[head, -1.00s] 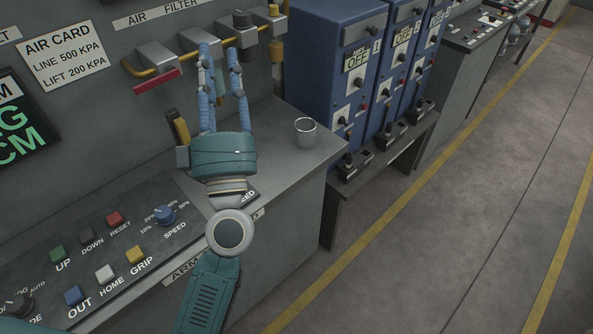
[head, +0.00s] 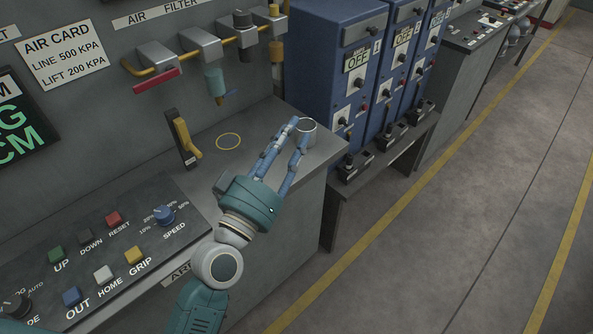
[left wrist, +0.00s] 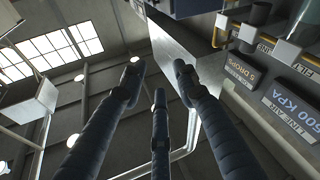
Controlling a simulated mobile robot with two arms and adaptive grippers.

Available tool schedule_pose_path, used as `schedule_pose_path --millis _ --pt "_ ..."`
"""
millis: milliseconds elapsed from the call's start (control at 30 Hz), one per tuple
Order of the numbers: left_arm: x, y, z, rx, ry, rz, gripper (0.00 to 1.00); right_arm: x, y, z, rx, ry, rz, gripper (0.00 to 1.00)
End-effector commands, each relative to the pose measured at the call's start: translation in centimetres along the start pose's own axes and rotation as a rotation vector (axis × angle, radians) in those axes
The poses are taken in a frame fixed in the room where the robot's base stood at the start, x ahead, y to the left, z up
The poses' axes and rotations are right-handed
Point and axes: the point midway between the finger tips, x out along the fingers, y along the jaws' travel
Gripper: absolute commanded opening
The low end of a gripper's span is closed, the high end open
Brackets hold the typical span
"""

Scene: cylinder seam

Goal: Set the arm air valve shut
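A valve with a red handle (head: 156,80) sits at the left end of the yellow air pipe (head: 130,68) on the grey wall panel. The handle lies roughly along the pipe, below a grey block (head: 158,55). No label naming it as the arm air valve is readable. My left gripper (head: 300,128) is well to the right of and below the handle, in front of the counter's right end. Its blue fingers are apart and empty; the left wrist view shows the spread fingers (left wrist: 158,85) too. My right gripper is out of view.
A yellow lever (head: 185,138) stands on the counter beside a yellow ring mark (head: 228,141). A filter with a teal bowl (head: 215,84) hangs from the pipe. A button panel (head: 100,235) lies at left. Blue cabinets (head: 330,50) stand at right.

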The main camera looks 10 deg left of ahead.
Motion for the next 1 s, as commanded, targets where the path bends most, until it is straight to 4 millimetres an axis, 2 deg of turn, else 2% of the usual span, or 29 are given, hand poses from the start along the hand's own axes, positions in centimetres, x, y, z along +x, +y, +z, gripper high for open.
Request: schedule_pose_path --millis 200,400,600,867,900,1000 --pt "-1.0 -0.9 4.2 0.032 -0.120 -0.008 0.31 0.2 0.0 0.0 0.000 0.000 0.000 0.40" --pt "-1.9 -1.6 7.0 0.052 -0.203 -0.017 0.31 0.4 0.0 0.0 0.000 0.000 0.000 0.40" --pt "-2.4 -2.0 8.2 0.061 -0.242 -0.021 0.31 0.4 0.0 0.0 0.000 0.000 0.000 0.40" --pt "-2.5 -2.0 8.4 0.062 -0.246 -0.022 0.31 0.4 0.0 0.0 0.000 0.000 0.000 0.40" --pt "-2.5 -2.0 8.4 0.062 -0.246 -0.022 0.29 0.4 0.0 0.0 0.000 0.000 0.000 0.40" --pt "-2.5 -2.0 8.3 0.062 -0.245 -0.022 0.09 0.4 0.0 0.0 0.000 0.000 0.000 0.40"
